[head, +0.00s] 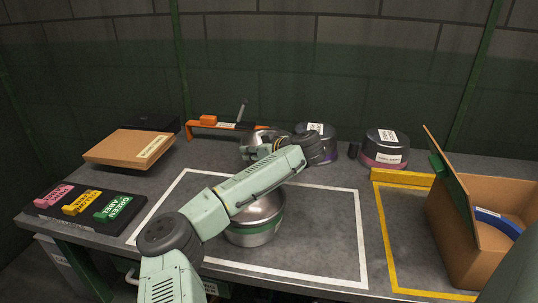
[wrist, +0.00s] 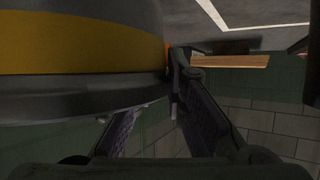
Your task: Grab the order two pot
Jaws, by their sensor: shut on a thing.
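A silver pot with a green band (head: 257,224) stands on the table inside the white outline, partly behind my arm. A second metal pot (head: 262,136) is at the back centre, largely hidden by my gripper (head: 262,151). In the wrist view a pot with a yellow band (wrist: 75,45) fills the upper left, very close to my gripper (wrist: 160,108). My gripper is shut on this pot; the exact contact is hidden. I cannot tell which pot is order two.
An orange hanger (head: 208,122) stands at the back. Two dark-lidded containers (head: 322,147) (head: 384,151) stand back right. A cardboard box (head: 465,235) is at the right in a yellow outline. Coloured label blocks (head: 85,207) and a flat brown box (head: 130,148) are left.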

